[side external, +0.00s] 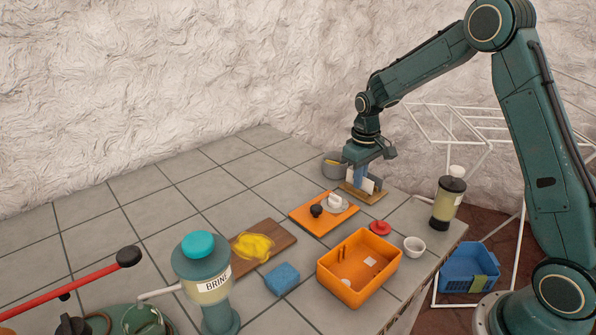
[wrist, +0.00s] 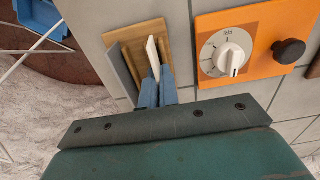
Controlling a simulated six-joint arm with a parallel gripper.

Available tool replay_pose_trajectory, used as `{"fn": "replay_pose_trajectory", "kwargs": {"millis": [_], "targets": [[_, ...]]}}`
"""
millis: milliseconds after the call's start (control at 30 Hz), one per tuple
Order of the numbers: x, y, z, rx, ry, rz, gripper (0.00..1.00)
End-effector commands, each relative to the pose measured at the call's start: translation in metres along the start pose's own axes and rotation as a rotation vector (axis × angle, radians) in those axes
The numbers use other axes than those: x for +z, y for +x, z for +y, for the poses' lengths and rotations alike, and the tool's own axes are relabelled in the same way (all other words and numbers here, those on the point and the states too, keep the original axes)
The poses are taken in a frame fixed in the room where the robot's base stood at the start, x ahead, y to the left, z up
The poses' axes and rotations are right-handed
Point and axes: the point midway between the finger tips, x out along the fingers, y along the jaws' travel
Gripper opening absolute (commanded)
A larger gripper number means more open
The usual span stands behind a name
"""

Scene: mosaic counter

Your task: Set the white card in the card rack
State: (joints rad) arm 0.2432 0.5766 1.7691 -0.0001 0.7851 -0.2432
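The card rack (wrist: 115,37) is a wooden base with grey upright plates, at the counter's far right; it also shows in the side view (side external: 348,189). The white card (wrist: 152,52) stands on edge between the rack's plates, slightly tilted in the wrist view. Its lower edge is hidden, so I cannot tell whether it rests on the base. My gripper (wrist: 158,76) is over the rack, its blue fingers close together on either side of the card's near end. In the side view my gripper (side external: 364,170) points down, partly hiding the card.
An orange panel (wrist: 262,22) with a white dial (wrist: 225,52) and black knob (wrist: 288,51) lies beside the rack. A grey pot (side external: 333,166) stands close behind it. An orange bin (side external: 328,277), red knob (side external: 380,227), white cup (side external: 414,246) and jar (side external: 447,205) are nearer.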

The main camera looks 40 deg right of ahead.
Motion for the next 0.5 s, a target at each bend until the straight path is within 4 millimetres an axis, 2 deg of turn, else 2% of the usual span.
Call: {"fn": "replay_pose_trajectory", "kwargs": {"millis": [33,500], "targets": [[0.0033,0.0145,-0.0008,-0.004,0.0,-0.016,0.0],[0.0036,0.0209,-0.0007,-0.004,0.0,-0.016,0.0]]}}
